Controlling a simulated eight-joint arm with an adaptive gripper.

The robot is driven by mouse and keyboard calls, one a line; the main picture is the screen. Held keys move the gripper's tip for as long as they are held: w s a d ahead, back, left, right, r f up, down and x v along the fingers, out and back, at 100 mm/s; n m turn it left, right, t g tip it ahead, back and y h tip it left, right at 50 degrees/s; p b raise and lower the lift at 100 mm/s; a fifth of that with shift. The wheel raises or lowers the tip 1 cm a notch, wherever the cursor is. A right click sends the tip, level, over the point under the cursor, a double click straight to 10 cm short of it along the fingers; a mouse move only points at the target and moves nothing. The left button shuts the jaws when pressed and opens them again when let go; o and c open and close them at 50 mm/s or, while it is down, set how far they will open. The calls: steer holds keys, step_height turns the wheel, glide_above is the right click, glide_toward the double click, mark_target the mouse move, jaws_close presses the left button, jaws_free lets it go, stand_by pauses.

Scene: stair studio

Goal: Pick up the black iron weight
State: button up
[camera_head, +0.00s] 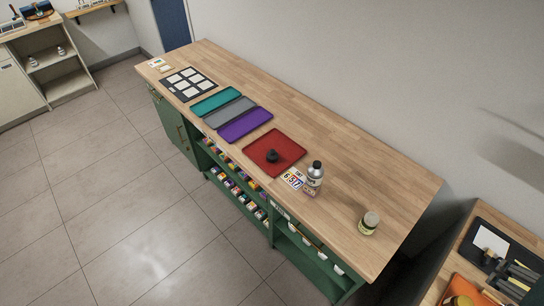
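A small black object that looks like the iron weight (272,156) stands on the red tray (291,144), near the tray's middle. The tray lies on the wooden top of a long green workbench (345,180). The weight is small in this view and nothing covers it. My gripper is not in view, so its opening and its place relative to the weight do not show.
Beside the red tray stand a bottle with a dark cap (315,174) and number cards (293,178). A jar (369,223) stands farther right. Purple (245,124), grey (230,111) and teal (216,101) trays lie to the left. Bare bench top lies behind the trays.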

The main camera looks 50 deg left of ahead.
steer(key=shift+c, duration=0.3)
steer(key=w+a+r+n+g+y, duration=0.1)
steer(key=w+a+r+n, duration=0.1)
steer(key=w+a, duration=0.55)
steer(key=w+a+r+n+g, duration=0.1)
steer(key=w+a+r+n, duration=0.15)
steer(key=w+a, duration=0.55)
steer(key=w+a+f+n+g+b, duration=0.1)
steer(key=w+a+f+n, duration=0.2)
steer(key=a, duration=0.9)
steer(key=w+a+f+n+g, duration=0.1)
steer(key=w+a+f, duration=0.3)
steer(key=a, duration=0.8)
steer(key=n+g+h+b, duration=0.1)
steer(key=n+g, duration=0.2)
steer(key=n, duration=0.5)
glide_above(273, 151)
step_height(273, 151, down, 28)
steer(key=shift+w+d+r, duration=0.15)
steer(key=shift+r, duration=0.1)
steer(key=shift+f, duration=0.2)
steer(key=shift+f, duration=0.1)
